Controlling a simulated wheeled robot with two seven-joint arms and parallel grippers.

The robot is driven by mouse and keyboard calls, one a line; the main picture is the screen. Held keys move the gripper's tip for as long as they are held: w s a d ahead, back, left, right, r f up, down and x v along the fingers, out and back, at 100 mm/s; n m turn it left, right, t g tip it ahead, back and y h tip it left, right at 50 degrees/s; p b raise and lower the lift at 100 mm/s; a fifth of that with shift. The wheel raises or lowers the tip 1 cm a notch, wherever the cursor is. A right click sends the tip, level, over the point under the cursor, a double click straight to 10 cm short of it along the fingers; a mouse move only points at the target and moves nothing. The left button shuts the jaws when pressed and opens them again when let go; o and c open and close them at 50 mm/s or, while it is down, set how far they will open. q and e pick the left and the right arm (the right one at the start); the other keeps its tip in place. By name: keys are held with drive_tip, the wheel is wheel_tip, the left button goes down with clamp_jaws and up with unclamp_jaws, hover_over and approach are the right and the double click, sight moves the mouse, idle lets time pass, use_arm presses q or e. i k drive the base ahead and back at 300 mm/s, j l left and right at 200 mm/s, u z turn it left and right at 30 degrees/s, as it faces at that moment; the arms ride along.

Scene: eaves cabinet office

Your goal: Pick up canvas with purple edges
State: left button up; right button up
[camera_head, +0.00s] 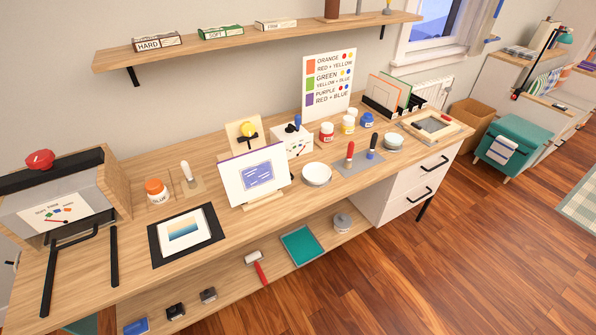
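A white canvas (240,184) with a blue-purple painted patch and a thin purple line along its top edge stands near the middle of the wooden worktable. It leans back slightly on a small wooden stand (265,201). The canvas's back and side edges are hidden from this view. Neither of my grippers is in view.
The worktable (220,150) also holds a white bowl (317,174), a black-framed picture (157,248), an orange-lidded jar (156,191) and paint jars (327,132). A small yellow-dotted panel (243,131) stands behind the canvas. A shelf (240,43) hangs above. Floor at front right is clear.

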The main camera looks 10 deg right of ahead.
sight(250, 176)
drive_tip(key=i+l+z, duration=0.1)
drive_tip(key=l+z, duration=0.2)
drive_tip(key=i+l+z, duration=0.15)
drive_tip(key=l+z, duration=0.15)
drive_tip(key=i+l+z, duration=0.15)
drive_tip(key=z, duration=0.15)
drive_tip(key=l, duration=0.1)
